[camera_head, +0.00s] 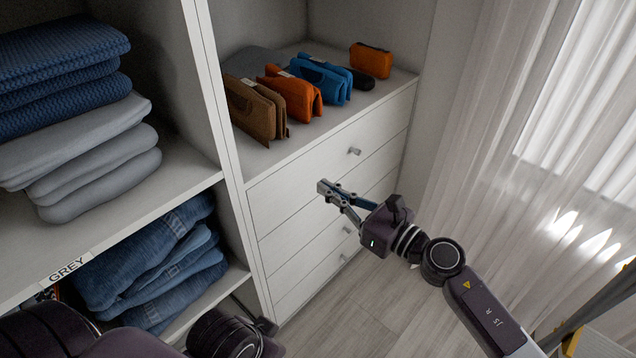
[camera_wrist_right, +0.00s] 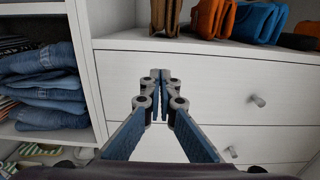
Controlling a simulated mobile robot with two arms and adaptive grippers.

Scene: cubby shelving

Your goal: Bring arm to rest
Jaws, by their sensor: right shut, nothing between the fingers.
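My right gripper (camera_head: 323,187) is shut and empty, in the air in front of the white drawer unit (camera_head: 290,205). It also shows in the right wrist view (camera_wrist_right: 160,76), its fingertips together before the top drawer front (camera_wrist_right: 215,85). The right arm (camera_head: 480,305) reaches in from the lower right of the head view. Dark parts of my left arm (camera_head: 85,335) show at the bottom left, but the left gripper's fingers cannot be made out.
Brown (camera_head: 252,110), orange (camera_head: 292,92) and blue (camera_head: 322,76) bags stand on the drawer unit's top. Folded blue (camera_head: 60,60) and grey (camera_head: 80,150) textiles and jeans (camera_head: 150,265) fill the left cubbies. White curtains (camera_head: 500,130) hang at right. Floor (camera_head: 370,300) is clear below the gripper.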

